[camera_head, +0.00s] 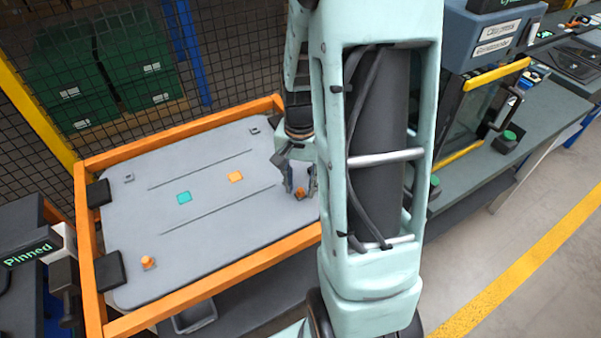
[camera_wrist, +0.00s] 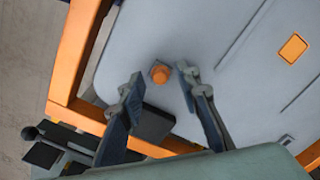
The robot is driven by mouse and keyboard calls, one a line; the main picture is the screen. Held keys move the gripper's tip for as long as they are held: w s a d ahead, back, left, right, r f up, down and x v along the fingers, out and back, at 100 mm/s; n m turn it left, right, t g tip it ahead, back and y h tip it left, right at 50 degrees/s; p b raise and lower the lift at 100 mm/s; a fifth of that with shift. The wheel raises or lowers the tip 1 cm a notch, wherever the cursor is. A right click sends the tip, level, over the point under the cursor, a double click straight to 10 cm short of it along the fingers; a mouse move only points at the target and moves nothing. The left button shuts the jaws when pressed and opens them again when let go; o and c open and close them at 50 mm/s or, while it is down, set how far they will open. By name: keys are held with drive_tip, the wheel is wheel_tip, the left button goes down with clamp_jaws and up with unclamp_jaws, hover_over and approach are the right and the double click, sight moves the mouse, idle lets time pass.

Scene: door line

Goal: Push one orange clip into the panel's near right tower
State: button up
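The grey panel (camera_head: 215,215) lies in an orange frame. At its near right corner an orange clip (camera_head: 300,192) shows at the near right tower, which is mostly hidden by the clip and my gripper. In the wrist view the clip (camera_wrist: 160,73) appears as a round orange head on the panel (camera_wrist: 185,30). My gripper (camera_head: 299,187) is above that corner. Its fingers (camera_wrist: 158,88) are apart, with the clip between and just beyond the tips, and no contact shows. I cannot tell how deep the clip sits. Another orange clip (camera_head: 148,262) is at the near left tower.
Bare towers stand at the far left (camera_head: 128,178) and far right (camera_head: 254,130). The panel carries a teal square (camera_head: 184,198) and an orange square (camera_head: 235,177). Black clamps (camera_head: 98,192) sit on the orange frame (camera_head: 205,287). A mesh fence stands behind; a workbench is at right.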

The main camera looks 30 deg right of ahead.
wheel_tip(320, 180, up, 12)
drive_tip(key=shift+f, duration=0.2)
idle(0.7)
